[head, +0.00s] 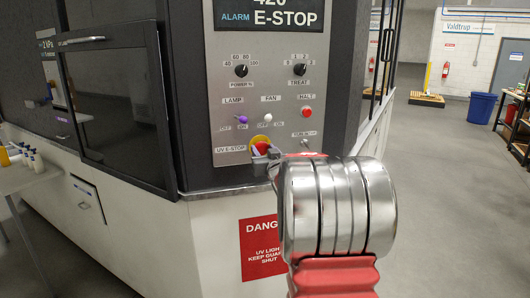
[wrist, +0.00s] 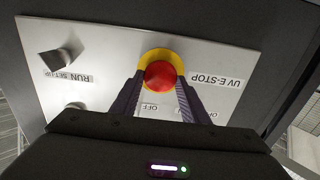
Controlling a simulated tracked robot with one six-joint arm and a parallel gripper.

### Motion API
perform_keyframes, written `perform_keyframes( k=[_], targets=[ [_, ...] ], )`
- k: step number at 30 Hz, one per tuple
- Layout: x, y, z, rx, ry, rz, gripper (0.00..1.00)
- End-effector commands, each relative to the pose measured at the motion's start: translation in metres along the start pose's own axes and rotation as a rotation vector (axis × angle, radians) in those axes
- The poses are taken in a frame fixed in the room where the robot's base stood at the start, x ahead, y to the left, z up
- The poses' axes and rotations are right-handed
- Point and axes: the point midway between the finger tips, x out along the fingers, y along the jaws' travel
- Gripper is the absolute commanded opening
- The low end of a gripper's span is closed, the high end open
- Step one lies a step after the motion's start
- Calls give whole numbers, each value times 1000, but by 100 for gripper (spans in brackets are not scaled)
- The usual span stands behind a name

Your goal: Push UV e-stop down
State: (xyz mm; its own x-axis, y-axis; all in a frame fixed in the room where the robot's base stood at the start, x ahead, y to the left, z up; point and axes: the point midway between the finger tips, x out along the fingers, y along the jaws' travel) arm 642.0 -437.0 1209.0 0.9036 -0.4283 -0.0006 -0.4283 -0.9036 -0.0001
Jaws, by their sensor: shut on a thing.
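The UV e-stop is a red mushroom button (wrist: 160,76) on a yellow ring (wrist: 158,55), set in a pale grey panel. In the wrist view my gripper (wrist: 160,80) has one finger on each side of the red button, closed on it. The label "UV E-STOP" (wrist: 216,80) reads upside down beside it. In the head view the yellow and red e-stop (head: 259,142) sits low on the panel, partly hidden by my gripper (head: 264,156). How far the button is pressed in cannot be told.
Above the e-stop are a purple lamp switch (head: 242,119), a white fan switch (head: 267,118) and a red halt button (head: 306,112). A run/set-up switch (head: 305,142) is to the right. Two knobs sit higher. A dark-framed door (head: 120,110) is left; open floor lies right.

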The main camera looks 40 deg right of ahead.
Motion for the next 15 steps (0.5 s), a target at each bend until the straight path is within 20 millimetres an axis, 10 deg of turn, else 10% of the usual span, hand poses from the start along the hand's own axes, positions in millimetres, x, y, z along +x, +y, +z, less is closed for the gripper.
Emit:
perform_keyframes(
  k=[4,5,15],
  targets=[
    [1,-1,-2,-1,3,-2,1],
    [1,-1,-2,0,4,-2,42],
    [1,0,-1,0,2,0,58]
  ],
)
